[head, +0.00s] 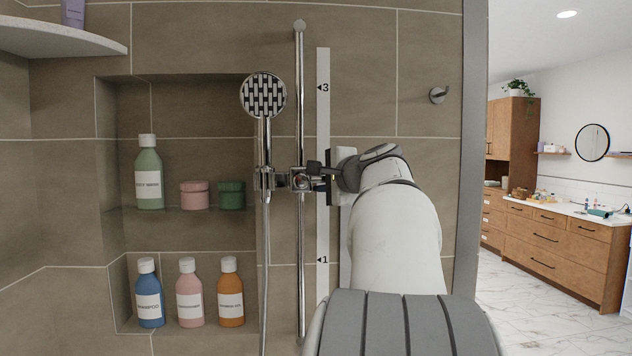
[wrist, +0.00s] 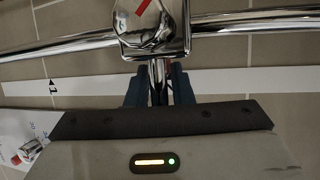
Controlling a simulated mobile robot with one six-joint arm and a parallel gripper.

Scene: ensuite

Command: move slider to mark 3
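The chrome slider (head: 299,181) sits on the vertical shower rail (head: 300,100), about midway between mark 3 (head: 323,87) above and mark 1 (head: 322,260) below. It also shows close up in the wrist view (wrist: 152,42), with a red line on its round face. My gripper (head: 320,178) is at the slider's right side, level with it. In the wrist view its two dark fingers (wrist: 159,88) lie on either side of the slider's chrome stem and look closed on it. My gripper hides the middle of the white mark strip (head: 323,130).
The shower head (head: 263,95) sits in a holder left of the rail, its hose hanging down. A wall niche at left holds several bottles and two jars (head: 231,194). A hook (head: 438,94) is on the wall at right. The wall above the slider looks clear.

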